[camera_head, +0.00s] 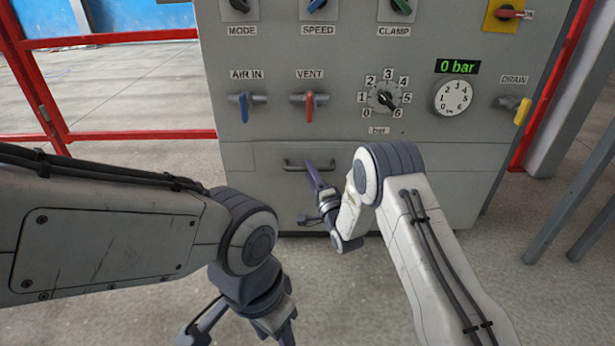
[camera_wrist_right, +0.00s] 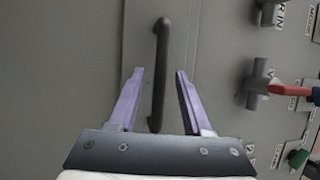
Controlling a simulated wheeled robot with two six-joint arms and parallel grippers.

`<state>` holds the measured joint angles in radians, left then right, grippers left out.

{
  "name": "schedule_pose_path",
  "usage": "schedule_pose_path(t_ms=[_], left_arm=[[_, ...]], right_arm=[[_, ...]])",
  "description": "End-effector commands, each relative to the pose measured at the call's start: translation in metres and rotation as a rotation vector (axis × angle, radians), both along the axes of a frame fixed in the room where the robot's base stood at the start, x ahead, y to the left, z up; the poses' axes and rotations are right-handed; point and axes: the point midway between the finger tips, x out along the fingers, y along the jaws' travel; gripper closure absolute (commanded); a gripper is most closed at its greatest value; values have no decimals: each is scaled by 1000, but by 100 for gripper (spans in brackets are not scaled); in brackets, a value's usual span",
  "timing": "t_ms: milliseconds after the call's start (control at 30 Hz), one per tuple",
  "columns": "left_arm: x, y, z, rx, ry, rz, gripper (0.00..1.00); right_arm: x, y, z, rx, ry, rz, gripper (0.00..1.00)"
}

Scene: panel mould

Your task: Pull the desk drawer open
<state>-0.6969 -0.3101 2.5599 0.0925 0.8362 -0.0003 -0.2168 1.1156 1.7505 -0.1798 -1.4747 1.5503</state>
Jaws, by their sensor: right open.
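The drawer front (camera_head: 390,180) is a grey panel low on the cabinet, and it looks flush, so shut. Its dark bar handle (camera_head: 293,163) runs level on the left part of the front. In the right wrist view the handle (camera_wrist_right: 161,60) shows upright between the two purple fingers. My right gripper (camera_head: 312,168) is open at the handle's right part. The fingers lie on either side of the bar in the picture; I see no contact, and depth is unclear. My left gripper (camera_head: 275,325) hangs low, away from the drawer, its fingertips cut off or unclear.
Above the drawer the cabinet carries a blue lever (camera_head: 244,107), a red lever (camera_head: 310,107), a dial (camera_head: 384,97), a gauge (camera_head: 453,97) reading near 0 bar and a yellow lever (camera_head: 522,111). Red rails (camera_head: 130,136) stand left. Open floor lies before the cabinet.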

Motion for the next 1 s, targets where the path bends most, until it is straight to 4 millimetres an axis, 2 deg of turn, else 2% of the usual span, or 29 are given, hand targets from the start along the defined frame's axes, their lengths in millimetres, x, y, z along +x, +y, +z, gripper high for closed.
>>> schedule_pose_path(t_ms=[33, 200, 467, 533, 600, 633, 1000], left_arm=[[0, 0, -7, 0, 0, 0, 50], [0, 0, -11, 0, 0, 0, 50], [0, 0, -10, 0, 0, 0, 50], [0, 0, -10, 0, 0, 0, 50], [0, 0, -10, 0, 0, 0, 50], [0, 0, -10, 0, 0, 0, 50], [0, 0, -10, 0, 0, 0, 50]], right_arm=[[6, 3, -1, 0, -3, 0, 50], [16, 7, 2, -1, 1, 0, 50], [17, 8, 3, -1, 2, 0, 50], [17, 8, 3, -2, 1, 0, 70], [17, 8, 3, -2, 1, 0, 96], [17, 7, 3, -2, 1, 0, 100], [17, 7, 3, -2, 1, 0, 100]])
